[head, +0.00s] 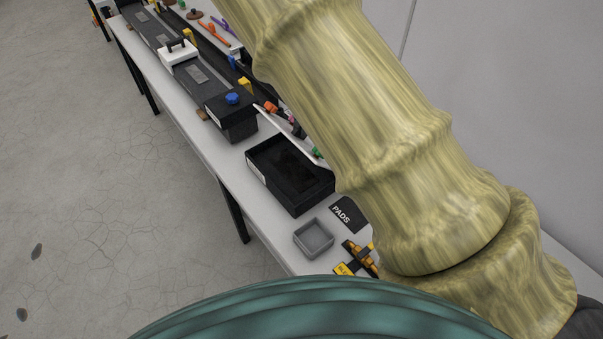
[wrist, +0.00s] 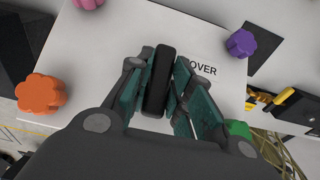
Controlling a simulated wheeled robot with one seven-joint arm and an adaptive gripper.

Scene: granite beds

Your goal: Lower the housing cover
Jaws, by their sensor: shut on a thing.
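The housing cover (wrist: 105,45) is a white plate with "COVER" printed on it and a black bar handle (wrist: 160,68). My gripper (wrist: 158,92) is shut on this handle, with teal pads on both sides. Orange (wrist: 41,93), purple (wrist: 241,43), pink and green knobs show around the plate's edges. In the head view the cover (head: 288,135) shows nearly edge-on as a thin white slanting strip beside the open black housing (head: 268,182). My arm hides my gripper and part of the cover there. I cannot tell whether the cover touches the housing.
The long white bench (head: 262,228) also carries a grey tray (head: 314,238), a black "PADS" mat (head: 346,214) and yellow-black tools (head: 358,258). A closed black unit with a blue knob (head: 232,98) stands beyond the housing. A grey wall is on the right; open floor is on the left.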

